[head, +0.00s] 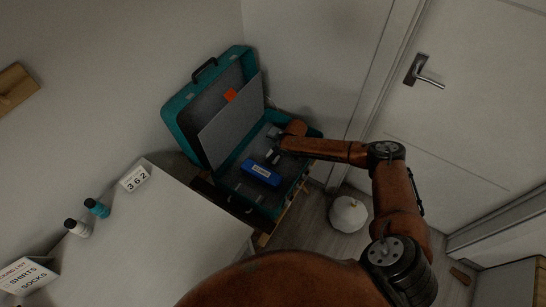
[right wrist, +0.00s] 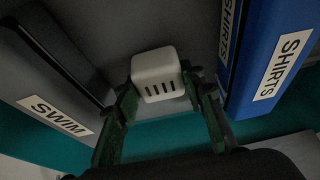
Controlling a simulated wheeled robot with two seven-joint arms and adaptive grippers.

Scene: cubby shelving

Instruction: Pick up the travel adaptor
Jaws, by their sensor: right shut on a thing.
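The travel adaptor (right wrist: 158,74) is a small white block with rounded edges and a row of dark slots, seen in the right wrist view. My right gripper (right wrist: 162,88) is shut on it, with one finger on each side. In the head view my right gripper (head: 272,154) is inside the open teal suitcase (head: 180,115), beside a blue packing pouch (head: 262,172). The adaptor is too small and dark there to make out clearly. I cannot tell whether it touches the suitcase floor. My left gripper is not in view.
In the right wrist view, a blue SHIRTS pouch (right wrist: 268,65) stands close on the right and a grey SWIM pouch (right wrist: 50,105) lies left. A white table (head: 180,220) holds bottles, a 362 block (head: 134,180) and a packing-list sign (head: 28,277). A white round object (head: 348,214) is on the floor.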

